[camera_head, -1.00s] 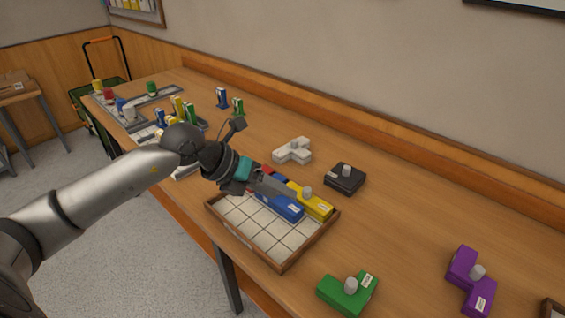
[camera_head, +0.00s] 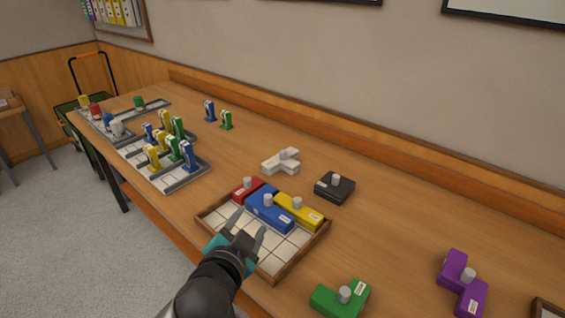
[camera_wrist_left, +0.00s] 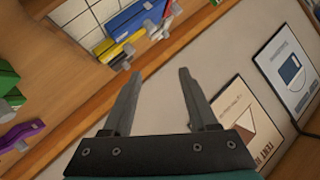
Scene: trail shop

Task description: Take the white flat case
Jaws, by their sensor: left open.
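The white case (camera_head: 281,161) lies on the table behind the wooden tray. It is a flat, stepped block with a grey knob on top. My left gripper (camera_head: 250,222) is open and empty over the front left part of the tray, apart from the white case. In the left wrist view its two fingers (camera_wrist_left: 158,85) are spread with nothing between them. A white and grey piece, possibly the white case, shows beyond the fingers in that view (camera_wrist_left: 158,32). My right gripper is not in view.
The wooden tray (camera_head: 275,273) holds red (camera_head: 246,189), blue (camera_head: 268,211) and yellow (camera_head: 300,211) blocks. A black block (camera_head: 334,188) lies right of the white case. Green (camera_head: 339,300) and purple (camera_head: 461,284) blocks lie at the right. Grey racks (camera_head: 186,182) with coloured pieces stand at the left.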

